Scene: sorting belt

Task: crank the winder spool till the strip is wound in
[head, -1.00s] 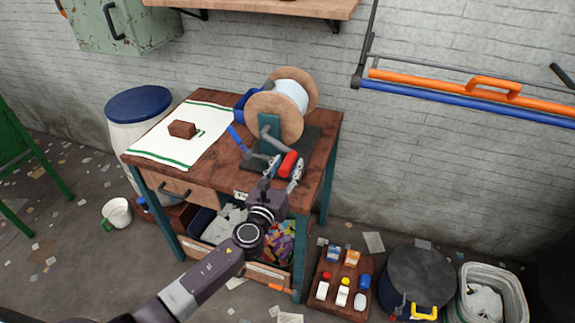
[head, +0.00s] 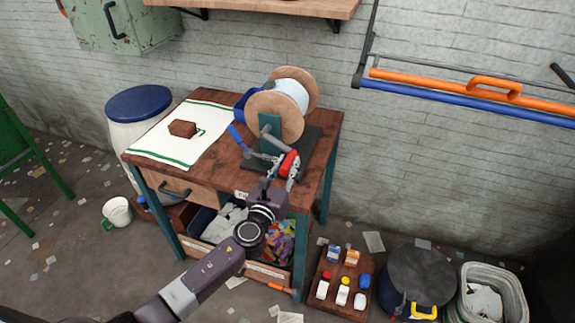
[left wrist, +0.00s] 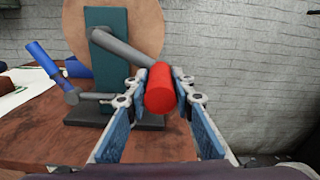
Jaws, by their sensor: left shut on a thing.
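The winder spool (head: 274,108) has wooden flanges and pale wound material, and stands on a dark base with a teal post (head: 269,133) on the wooden table. Its grey crank arm (left wrist: 128,47) slopes down to a red handle (left wrist: 160,88). My left gripper (head: 288,166) is at this handle, its fingers on either side of it and shut on it. In the left wrist view the handle sits between the blue-padded fingers (left wrist: 160,82). A blue-gripped lever (left wrist: 45,60) stands left of the post. My right gripper is not in view. I cannot make out a loose strip end.
A white green-striped cloth (head: 165,150) with a brown block (head: 183,129) lies on the table's (head: 225,166) left part. A blue-lidded barrel (head: 138,104) stands behind left. A tray of bottles (head: 327,303) and bins stand on the floor at right.

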